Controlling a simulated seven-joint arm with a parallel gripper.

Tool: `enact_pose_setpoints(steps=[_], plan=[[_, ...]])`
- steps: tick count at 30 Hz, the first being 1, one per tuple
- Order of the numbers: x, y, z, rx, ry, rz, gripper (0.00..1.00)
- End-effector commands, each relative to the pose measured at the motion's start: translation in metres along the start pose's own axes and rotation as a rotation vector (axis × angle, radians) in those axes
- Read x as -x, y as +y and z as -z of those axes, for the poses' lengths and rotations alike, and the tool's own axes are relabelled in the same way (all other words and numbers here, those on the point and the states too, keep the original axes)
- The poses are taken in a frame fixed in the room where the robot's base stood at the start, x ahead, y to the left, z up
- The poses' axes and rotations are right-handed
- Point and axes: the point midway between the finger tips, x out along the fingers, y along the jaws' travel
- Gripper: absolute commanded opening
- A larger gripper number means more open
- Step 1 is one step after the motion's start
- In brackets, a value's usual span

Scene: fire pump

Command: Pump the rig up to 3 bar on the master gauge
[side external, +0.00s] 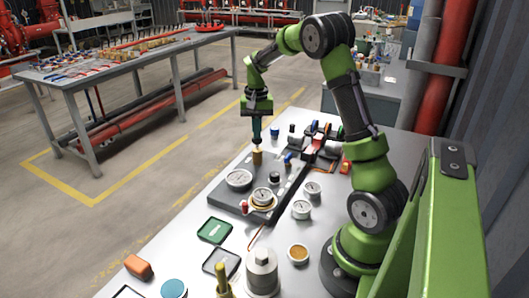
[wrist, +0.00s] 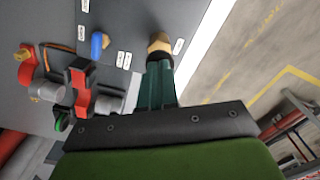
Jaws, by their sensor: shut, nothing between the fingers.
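The pump rig is a grey plate (side external: 222,196) on the bench. A brass-coloured knob (side external: 257,158) stands upright at its far end; it also shows in the wrist view (wrist: 159,42). My gripper (side external: 256,143) points down right above the knob, fingers shut and empty. In the wrist view the fingertips (wrist: 159,62) overlap the knob's near edge; I cannot tell whether they touch it. A large white dial gauge (side external: 239,179) sits on the plate. The readings are too small to make out, and I cannot tell which is the master gauge.
A blue handle (wrist: 98,45) stands near the knob, beside small labels. Red and black clamp-like parts (wrist: 80,88) lie past it. Loose gauges (side external: 301,209), a green-rimmed tray (side external: 213,230) and an orange block (side external: 138,266) are on the bench. Clear floor lies left of the bench.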

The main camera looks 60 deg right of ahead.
Motion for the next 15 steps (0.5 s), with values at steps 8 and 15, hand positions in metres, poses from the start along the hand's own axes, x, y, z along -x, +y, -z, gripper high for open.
enact_pose_setpoints(steps=[8, 15], plan=[[-0.013, 0.0, 0.0, 0.0, -0.001, -0.002, 0.0], [-0.018, 0.0, 0.0, 0.0, -0.002, -0.002, 0.0]])
